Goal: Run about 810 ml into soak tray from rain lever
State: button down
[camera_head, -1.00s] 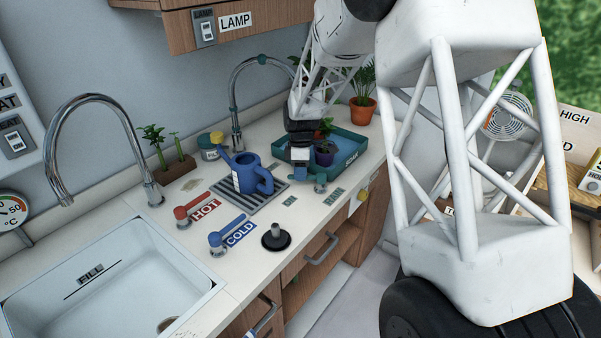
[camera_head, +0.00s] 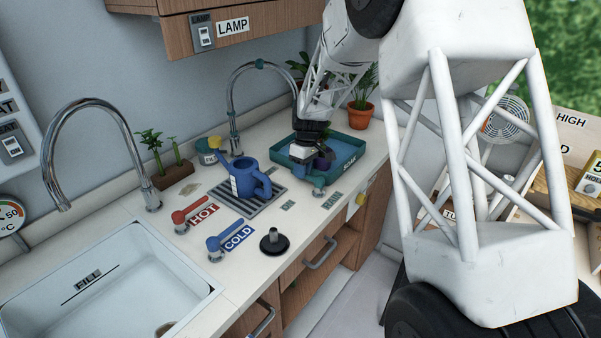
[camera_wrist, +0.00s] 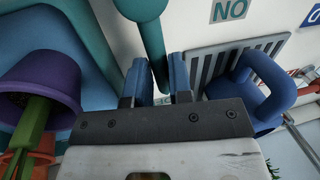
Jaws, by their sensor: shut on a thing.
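My gripper (camera_head: 302,173) is low at the front left of the teal soak tray (camera_head: 345,160). In the wrist view its blue finger pads (camera_wrist: 158,78) are shut around the teal rain lever (camera_wrist: 152,45). I cannot make out running water or the level in the tray. A purple pot (camera_wrist: 38,82) with a green stem shows at the tray.
A blue watering can (camera_head: 245,178) stands on a drain grate (camera_head: 262,205), close left of my gripper. Red hot (camera_head: 190,216) and blue cold (camera_head: 225,240) levers, a black plug (camera_head: 273,242) and a white sink (camera_head: 100,290) lie further left. A terracotta potted palm (camera_head: 360,113) stands behind the tray.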

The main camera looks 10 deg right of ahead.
jog(key=shift+w+d+m, duration=0.2)
jog(key=shift+m, duration=0.2)
jog(key=c, duration=1)
grip_release()
jog(key=shift+c, duration=0.2)
notch_tip(320, 180, up, 8)
jog(key=w+d, duration=0.1)
jog(key=shift+f, duration=0.15)
jog(key=shift+d, duration=0.1)
